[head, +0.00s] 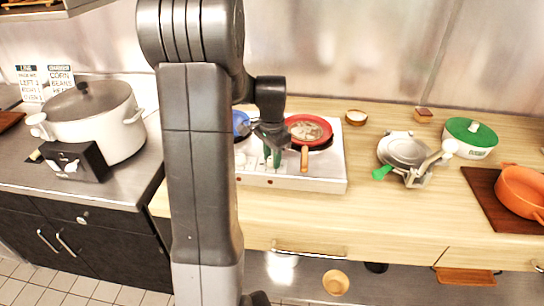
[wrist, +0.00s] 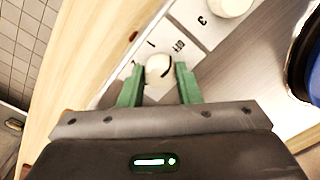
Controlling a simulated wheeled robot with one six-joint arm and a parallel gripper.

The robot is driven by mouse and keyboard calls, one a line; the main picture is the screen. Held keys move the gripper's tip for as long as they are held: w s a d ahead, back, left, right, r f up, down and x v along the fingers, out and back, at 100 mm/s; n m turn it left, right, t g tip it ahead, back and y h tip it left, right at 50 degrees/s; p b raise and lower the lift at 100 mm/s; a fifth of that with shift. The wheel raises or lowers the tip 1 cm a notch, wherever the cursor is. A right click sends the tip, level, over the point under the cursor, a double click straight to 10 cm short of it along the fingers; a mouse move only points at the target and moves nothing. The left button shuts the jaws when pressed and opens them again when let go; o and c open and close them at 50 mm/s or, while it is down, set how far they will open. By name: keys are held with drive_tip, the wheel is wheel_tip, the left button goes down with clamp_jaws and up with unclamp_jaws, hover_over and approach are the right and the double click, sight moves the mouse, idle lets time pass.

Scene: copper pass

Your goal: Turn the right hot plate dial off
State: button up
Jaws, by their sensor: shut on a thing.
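The white hot plate (head: 325,182) stands on the wooden counter, partly hidden by my arm. In the head view my gripper (head: 271,157) reaches down to its front panel. In the wrist view the gripper's green fingers stand on either side of a round white dial (wrist: 157,69) and are shut on it. This looks like the right dial. Printed marks show beside it, but I cannot read its setting surely. The other white dial (wrist: 228,5) is at the top of the wrist view, apart from the fingers.
A red pan (head: 325,130) sits on the hot plate's right side, its handle pointing forward close to my gripper. A blue pan (head: 240,124) sits to the left, partly hidden by my arm.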

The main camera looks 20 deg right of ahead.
idle(0.3)
drive_tip(key=o, duration=1)
drive_tip(key=shift+r, duration=0.1)
wheel_tip(320, 180, up, 14)
drive_tip(key=shift+f+b, duration=0.15)
drive_tip(key=shift+b, duration=0.25)
wheel_tip(320, 180, down, 14)
drive_tip(key=shift+r+p, duration=0.1)
drive_tip(key=shift+p, duration=0.3)
